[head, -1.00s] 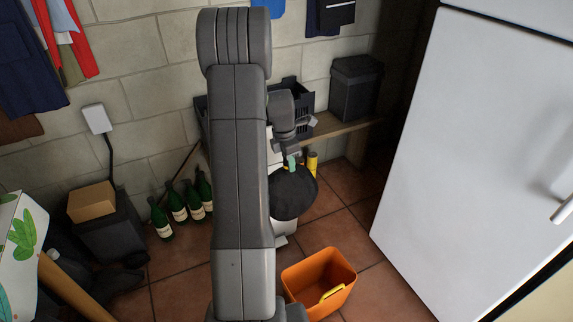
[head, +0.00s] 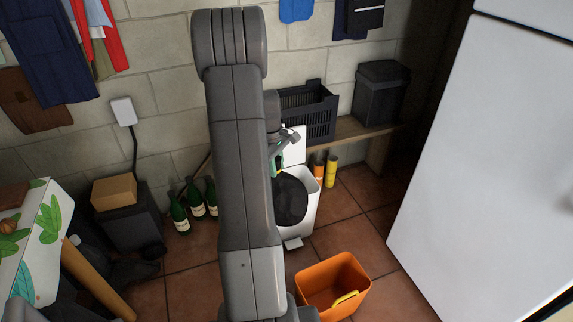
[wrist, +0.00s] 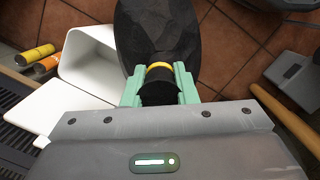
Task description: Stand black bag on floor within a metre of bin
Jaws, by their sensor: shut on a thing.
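My gripper (wrist: 160,86) has green fingers and is shut on the gathered neck of the black bag (wrist: 146,30), at a yellow band. The bag hangs below the fingers. In the head view the black bag (head: 290,200) shows in front of the white bin (head: 312,196), partly behind my arm. The bin's lid stands open. In the wrist view the open white bin (wrist: 85,62) is to the left of the bag, and its visible inside looks empty. I cannot tell how far the bag's bottom is from the floor.
An orange bucket (head: 332,284) stands on the tiled floor in front. Green bottles (head: 180,213) stand left of my arm. A bench (head: 352,131) holds a black crate (head: 308,110) and a dark box (head: 380,93). A white fridge (head: 480,150) fills the right. Some floor right of the bin is clear.

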